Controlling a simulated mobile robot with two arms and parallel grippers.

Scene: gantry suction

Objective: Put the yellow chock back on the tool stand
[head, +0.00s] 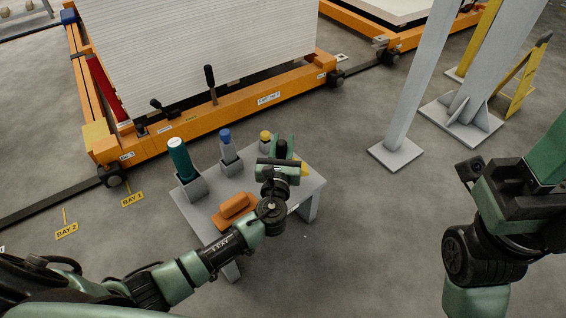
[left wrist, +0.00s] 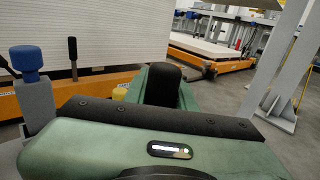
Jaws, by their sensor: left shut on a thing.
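The tool stand (head: 258,184) is a low grey table in the middle of the head view. A bit of the yellow chock (head: 304,168) shows just right of the gripper, low by the stand top. The gripper hides most of it, and I cannot tell whether it touches the stand. My right gripper (head: 469,172) is far right, away from the stand; its jaws are unclear.
On the stand are a teal bottle (head: 180,158), a blue-capped tool (head: 226,138) and a yellow-capped tool (head: 265,137) in grey holders, and an orange block (head: 235,207). An orange cart frame (head: 230,107) lies behind. A grey column (head: 412,85) stands right, with clear floor between.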

